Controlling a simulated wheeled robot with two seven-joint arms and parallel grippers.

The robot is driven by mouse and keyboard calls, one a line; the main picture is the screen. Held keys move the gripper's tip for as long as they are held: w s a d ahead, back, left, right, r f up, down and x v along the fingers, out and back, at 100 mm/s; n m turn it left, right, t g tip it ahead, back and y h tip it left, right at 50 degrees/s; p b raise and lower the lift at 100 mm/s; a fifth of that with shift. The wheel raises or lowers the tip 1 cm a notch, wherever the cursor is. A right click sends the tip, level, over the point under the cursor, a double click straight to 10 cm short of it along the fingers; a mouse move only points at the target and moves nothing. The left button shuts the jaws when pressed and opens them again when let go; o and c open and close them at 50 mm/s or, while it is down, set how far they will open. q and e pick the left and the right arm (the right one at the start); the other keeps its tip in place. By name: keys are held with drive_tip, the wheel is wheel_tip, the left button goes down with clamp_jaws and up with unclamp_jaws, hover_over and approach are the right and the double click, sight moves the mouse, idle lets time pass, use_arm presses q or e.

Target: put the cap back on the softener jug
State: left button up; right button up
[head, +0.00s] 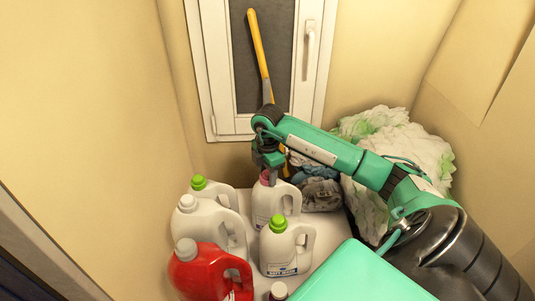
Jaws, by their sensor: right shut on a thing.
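My right gripper (267,168) points down over a white jug with pink on its label (275,201), at the back of the white top under the window. It is shut on a pink cap (265,178), seen just below the fingers at the jug's neck. I cannot tell whether the cap is seated on the neck or only held against it. The jug stands upright, its lower part partly hidden by a green-capped jug (283,250) in front. I take the pink-capped jug for the softener, but its label is too small to read. My left gripper is not in view.
White jugs with a green cap (199,182) and a white cap (187,202) stand at left, with a red jug (205,273) in front. Crumpled cloth (318,189) lies right of the gripper. A yellow handle (259,45) leans at the window. A bulky white-green bundle (420,150) is at right.

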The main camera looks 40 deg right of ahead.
drive_tip(key=m+p, duration=0.1)
drive_tip(key=m, duration=0.3)
drive_tip(key=shift+m, duration=0.4)
drive_tip(key=m+p, duration=0.1)
drive_tip(key=m, duration=0.2)
drive_tip(key=shift+p, duration=0.4)
drive_tip(key=shift+m+p, duration=0.45)
drive_tip(key=shift+m, duration=0.65)
drive_tip(key=shift+m+p, duration=0.6)
drive_tip(key=shift+a+m, duration=0.15)
drive_tip(key=shift+m, duration=0.55)
drive_tip(key=o, duration=1.3)
drive_tip(key=shift+c, duration=0.2)
